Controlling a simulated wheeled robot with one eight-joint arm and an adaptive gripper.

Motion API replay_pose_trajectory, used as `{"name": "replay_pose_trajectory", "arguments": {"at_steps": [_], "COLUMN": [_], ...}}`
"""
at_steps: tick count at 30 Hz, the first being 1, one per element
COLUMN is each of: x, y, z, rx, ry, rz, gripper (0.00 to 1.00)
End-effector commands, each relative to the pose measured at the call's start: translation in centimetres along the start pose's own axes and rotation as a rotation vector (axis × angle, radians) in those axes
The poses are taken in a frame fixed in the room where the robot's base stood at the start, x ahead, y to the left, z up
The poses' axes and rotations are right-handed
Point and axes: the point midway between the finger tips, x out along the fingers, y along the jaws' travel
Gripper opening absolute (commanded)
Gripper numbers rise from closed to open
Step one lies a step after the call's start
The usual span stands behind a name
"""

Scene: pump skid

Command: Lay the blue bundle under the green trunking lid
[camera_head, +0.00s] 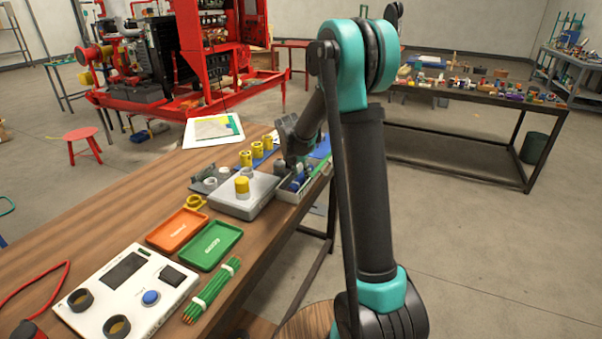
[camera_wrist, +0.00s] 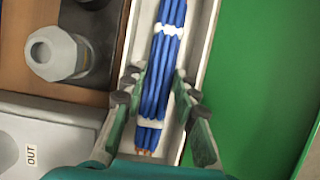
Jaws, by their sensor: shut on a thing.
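The blue bundle (camera_wrist: 160,85) is a set of blue strands with white ties and copper-coloured ends. It lies lengthwise within the pale trunking channel (camera_wrist: 205,30); whether it rests on the channel floor I cannot tell. My gripper (camera_wrist: 158,88) is shut on the bundle, one finger on each side. The green trunking lid (camera_wrist: 265,80) shows as a broad green face along the right of the channel, leaving the bundle uncovered from above. In the head view, the trunking (camera_head: 288,196) is at the table's right edge, and my arm partly hides the bundle.
A grey box (camera_head: 236,204) stands left of the trunking, with grey fittings (camera_wrist: 60,52) close by. Yellow fittings (camera_head: 257,150), an orange tray (camera_head: 180,228), a green tray (camera_head: 212,245), a green bundle (camera_head: 213,289) and a white panel (camera_head: 125,299) also occupy the table.

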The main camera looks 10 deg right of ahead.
Motion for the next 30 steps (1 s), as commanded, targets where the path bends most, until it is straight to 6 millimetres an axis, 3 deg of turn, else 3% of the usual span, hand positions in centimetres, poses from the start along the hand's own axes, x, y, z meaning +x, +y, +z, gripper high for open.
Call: {"name": "replay_pose_trajectory", "arguments": {"at_steps": [9,10,15,30], "x": [0.07,0.07,0.07,-0.63], "y": [0.01,0.01,0.01,0.02], "z": [-0.02,-0.02,-0.02,-0.03], "rx": [0.000,0.000,0.000,-0.001], "ry": [0.000,0.000,0.000,0.000], "rz": [0.000,0.000,0.000,0.000], "gripper": [0.06,0.32,0.53,0.53]}}
